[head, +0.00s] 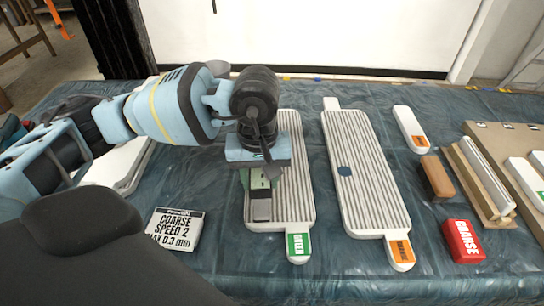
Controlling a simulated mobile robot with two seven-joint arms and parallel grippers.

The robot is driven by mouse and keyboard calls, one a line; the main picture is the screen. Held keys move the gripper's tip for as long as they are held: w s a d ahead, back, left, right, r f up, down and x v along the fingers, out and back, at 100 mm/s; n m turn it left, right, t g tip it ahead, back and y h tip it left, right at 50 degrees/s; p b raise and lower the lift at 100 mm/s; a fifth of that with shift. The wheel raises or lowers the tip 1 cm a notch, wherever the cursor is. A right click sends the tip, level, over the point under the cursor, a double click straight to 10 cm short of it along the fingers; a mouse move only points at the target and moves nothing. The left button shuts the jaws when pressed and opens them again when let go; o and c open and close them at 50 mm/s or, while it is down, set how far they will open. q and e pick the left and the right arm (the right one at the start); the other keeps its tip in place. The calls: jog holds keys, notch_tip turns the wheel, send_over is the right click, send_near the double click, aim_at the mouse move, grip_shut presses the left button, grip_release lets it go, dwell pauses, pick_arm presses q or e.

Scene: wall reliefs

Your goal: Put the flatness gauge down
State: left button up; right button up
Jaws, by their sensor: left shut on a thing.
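My left gripper (259,172) points down over the left ribbed white panel with a green tag (295,190). It is shut on a small block with green, white and grey faces, which I take to be the flatness gauge (260,208). The gauge is at the panel's left side, low over its ribs. I cannot tell whether it touches them. The gripper hides its upper part and some of the panel. My right gripper is out of view.
A second ribbed panel with an orange tag (365,180) lies to the right, a dark blue spot on it.

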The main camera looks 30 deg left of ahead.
pick_arm(q)
jog(key=shift+w+d+m, duration=0.1)
jog(key=shift+d+m, duration=0.1)
jog(key=shift+m, duration=0.1)
jog(key=w+a, duration=0.3)
jog(key=w, duration=0.1)
jog(key=w+a+f, duration=0.1)
jog(key=w+a, duration=0.6)
jog(key=w, duration=0.1)
jog(key=shift+w+a+f+p, duration=0.15)
jog(key=shift+f+p, duration=0.05)
jog(key=shift+p, duration=0.2)
jog(key=shift+f, duration=1.75)
jog(key=shift+f, duration=0.2)
jog(key=o, duration=1.1)
jog(key=shift+c, duration=0.2)
jog(key=shift+r, duration=0.1)
